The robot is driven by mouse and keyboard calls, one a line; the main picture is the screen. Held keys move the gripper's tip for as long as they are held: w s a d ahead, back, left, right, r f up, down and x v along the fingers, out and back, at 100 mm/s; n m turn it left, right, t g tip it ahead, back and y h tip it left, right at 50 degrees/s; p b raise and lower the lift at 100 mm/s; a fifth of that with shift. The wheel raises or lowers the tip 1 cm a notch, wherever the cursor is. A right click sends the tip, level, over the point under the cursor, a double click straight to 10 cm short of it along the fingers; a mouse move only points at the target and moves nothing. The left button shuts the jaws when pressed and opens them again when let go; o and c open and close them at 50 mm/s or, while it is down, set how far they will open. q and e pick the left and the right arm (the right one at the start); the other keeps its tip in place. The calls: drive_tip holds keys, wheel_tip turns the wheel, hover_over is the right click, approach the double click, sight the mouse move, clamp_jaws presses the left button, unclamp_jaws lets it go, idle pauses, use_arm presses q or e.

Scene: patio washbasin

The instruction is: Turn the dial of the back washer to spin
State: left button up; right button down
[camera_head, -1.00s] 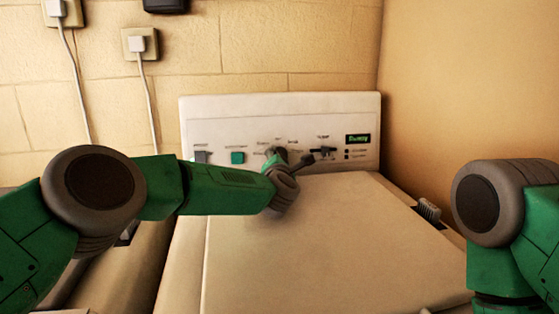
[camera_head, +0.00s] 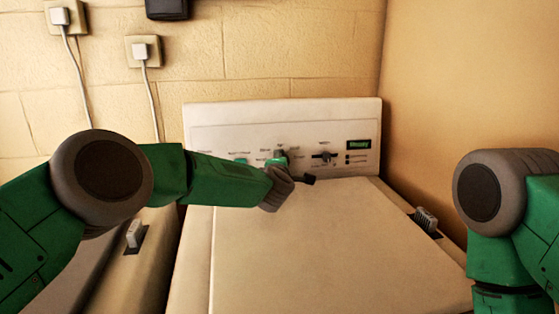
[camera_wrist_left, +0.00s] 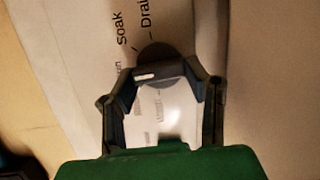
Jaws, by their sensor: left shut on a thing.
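The back washer (camera_head: 290,112) is a white machine against the wall, with a control panel above its flat lid. Its dark round dial (camera_wrist_left: 158,52) shows in the left wrist view, with a raised bar bearing a white mark. The printed words "Soak" and "Drain" lie beyond it, turned on their side. My left gripper (camera_wrist_left: 160,76) is shut on the dial, one finger on each side. In the head view my left gripper (camera_head: 293,167) is at the panel, partly hidden by my wrist. My right arm is at the right edge; its gripper is out of frame.
The lid (camera_head: 320,250) is clear. A tan wall (camera_head: 470,70) stands close on the right. Sockets (camera_head: 143,50) with cords are on the back wall.

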use_arm(q)
drive_tip(key=shift+s+d+m, duration=0.1)
drive_tip(key=shift+d+m, duration=0.2)
drive_tip(key=shift+m, duration=0.1)
drive_tip(key=shift+f+p, duration=0.15)
drive_tip(key=shift+p, duration=0.15)
drive_tip(key=o, duration=1.1)
drive_tip(key=shift+o, duration=0.2)
drive_tip(key=shift+d, duration=0.2)
drive_tip(key=shift+s+a, duration=0.15)
drive_tip(key=shift+s, duration=0.25)
drive_tip(key=s, duration=0.3)
drive_tip(key=s+r, duration=0.1)
drive_tip(key=s, duration=0.3)
drive_tip(key=s+r, duration=0.1)
drive_tip(key=s, duration=0.2)
drive_tip(key=shift+s+a, duration=0.15)
drive_tip(key=shift+s, duration=0.05)
drive_tip(key=shift+s+a, duration=0.2)
